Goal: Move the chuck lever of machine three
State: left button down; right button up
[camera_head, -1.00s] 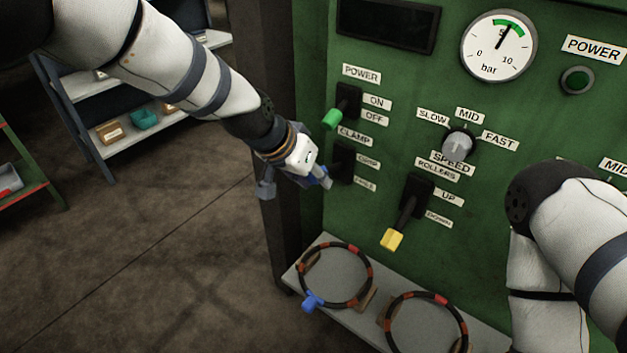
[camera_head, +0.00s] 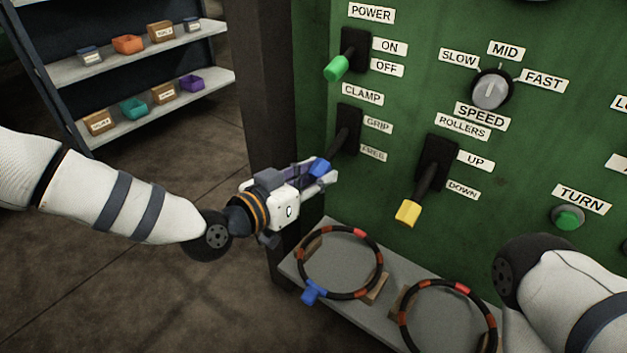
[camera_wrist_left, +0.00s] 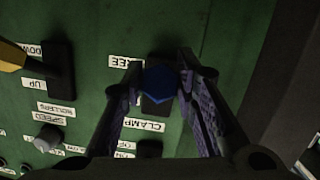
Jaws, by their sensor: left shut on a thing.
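No label in view reads "chuck" or "machine three". The green panel has a lever labelled CLAMP, with GRIP above and FREE below. Its black plate (camera_head: 349,118) is in the head view. Its blue knob (camera_head: 319,168) sits between the fingers of my left gripper (camera_head: 322,176), which is shut on it. In the left wrist view the blue knob (camera_wrist_left: 159,83) shows between the two fingers of my left gripper (camera_wrist_left: 158,80). The lever slants down and out from its plate; fingers partly hide the knob. My right gripper is out of view.
A green POWER lever (camera_head: 336,68) is above and a yellow ROLLERS lever (camera_head: 408,212) is to the right. A SPEED knob (camera_head: 491,89) is farther right. Below, a grey ledge (camera_head: 305,268) holds two banded rings. A shelf (camera_head: 145,60) stands at back left.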

pick_arm(q)
jog(key=shift+w+d+f+t+h+b, duration=0.1)
jog(key=shift+w+f+t+h+b, duration=0.15)
jog(key=shift+f+b, duration=0.35)
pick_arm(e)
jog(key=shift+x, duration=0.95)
pick_arm(q)
jog(key=shift+r, duration=0.15)
jog(key=c, duration=1.3)
grip_release()
jog(key=shift+d, duration=0.1)
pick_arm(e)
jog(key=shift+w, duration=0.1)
pick_arm(q)
jog(key=v, duration=1.2)
